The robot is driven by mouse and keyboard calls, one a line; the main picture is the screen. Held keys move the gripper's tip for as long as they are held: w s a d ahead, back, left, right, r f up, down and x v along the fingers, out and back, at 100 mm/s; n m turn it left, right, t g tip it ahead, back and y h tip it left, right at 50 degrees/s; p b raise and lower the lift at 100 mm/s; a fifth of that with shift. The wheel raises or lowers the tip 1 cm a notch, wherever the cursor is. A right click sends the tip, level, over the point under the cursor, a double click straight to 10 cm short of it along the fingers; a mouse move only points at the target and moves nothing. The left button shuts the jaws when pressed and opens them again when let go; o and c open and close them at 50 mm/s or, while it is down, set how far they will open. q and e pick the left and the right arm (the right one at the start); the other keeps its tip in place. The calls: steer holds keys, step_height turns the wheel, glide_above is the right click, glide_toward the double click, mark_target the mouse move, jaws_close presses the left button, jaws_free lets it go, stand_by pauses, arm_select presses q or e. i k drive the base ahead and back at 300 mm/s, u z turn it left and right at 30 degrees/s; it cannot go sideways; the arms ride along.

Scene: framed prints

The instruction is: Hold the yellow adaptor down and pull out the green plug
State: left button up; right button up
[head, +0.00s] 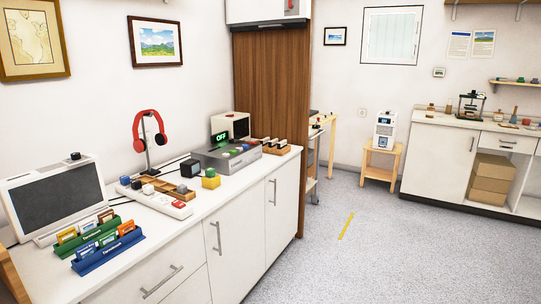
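A yellow block (211,182), which looks like the yellow adaptor, stands on the white counter at left, near its front edge. A small dark greenish piece (210,172) sits on its top; it may be the green plug, but it is too small to be sure. Whether the block sits in a socket cannot be told. A white power strip (165,204) with a red switch lies to its left, with several dark plugs or blocks on or beside it. Neither of my grippers is in view.
The counter (226,190) also holds a screen (55,195), green and blue card racks (105,255), red headphones (150,130) on a stand, a black cube (189,168) and a grey device (225,158) near an OFF display. Open floor (370,240) lies to the right.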

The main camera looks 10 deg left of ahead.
mark_target(211, 172)
steer(key=i, duration=3.9)
steer(key=u, duration=3.1)
